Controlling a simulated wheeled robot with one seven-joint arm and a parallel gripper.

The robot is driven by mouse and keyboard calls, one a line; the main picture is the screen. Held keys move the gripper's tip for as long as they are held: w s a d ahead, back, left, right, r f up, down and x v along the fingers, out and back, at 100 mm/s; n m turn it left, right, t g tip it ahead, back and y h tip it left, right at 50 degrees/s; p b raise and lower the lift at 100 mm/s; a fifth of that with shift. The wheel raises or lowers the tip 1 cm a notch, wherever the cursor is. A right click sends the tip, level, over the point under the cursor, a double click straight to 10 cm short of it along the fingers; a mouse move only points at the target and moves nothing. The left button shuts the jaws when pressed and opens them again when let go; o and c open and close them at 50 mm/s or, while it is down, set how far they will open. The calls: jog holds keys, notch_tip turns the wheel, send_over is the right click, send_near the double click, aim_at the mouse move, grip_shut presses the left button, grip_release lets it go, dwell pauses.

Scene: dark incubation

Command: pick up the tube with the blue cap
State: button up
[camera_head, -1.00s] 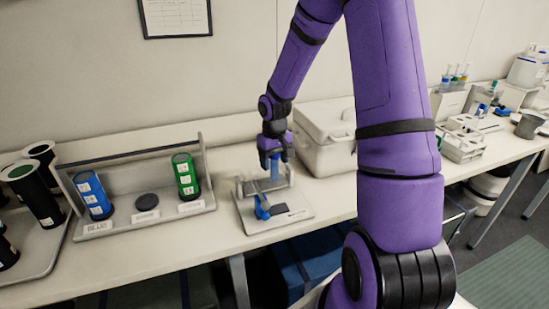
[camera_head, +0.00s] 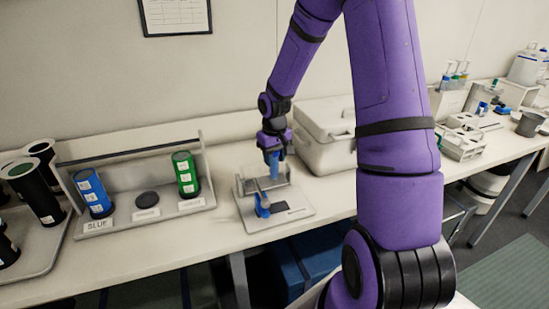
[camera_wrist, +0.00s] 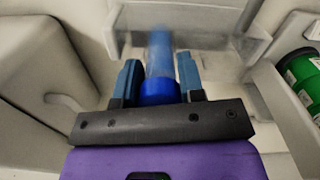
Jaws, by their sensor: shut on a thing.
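My gripper (camera_head: 272,158) is above the small clear-walled rack (camera_head: 250,186) on the bench, pointing down. In the wrist view my gripper (camera_wrist: 158,82) has its two blue fingers shut on the tube with the blue cap (camera_wrist: 157,86). The cap sits between the fingers, and the pale blue tube body reaches away from it toward the rack. In the head view the held tube is mostly hidden by the fingers. I cannot tell whether its lower end is clear of the rack. A blue item (camera_head: 262,204) stands at the front of the rack's base.
A white lidded box (camera_head: 325,140) stands close to the right of my gripper. At left, a holder (camera_head: 145,216) carries a blue canister (camera_head: 92,192) and a green canister (camera_head: 186,174). Dark canisters (camera_head: 38,195) stand at far left. Bench space in front of the box is clear.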

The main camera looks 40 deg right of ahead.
jog(key=o, duration=1)
jog(key=shift+r, duration=0.1)
notch_tip(320, 180, up, 11)
jog(key=shift+f, duration=0.15)
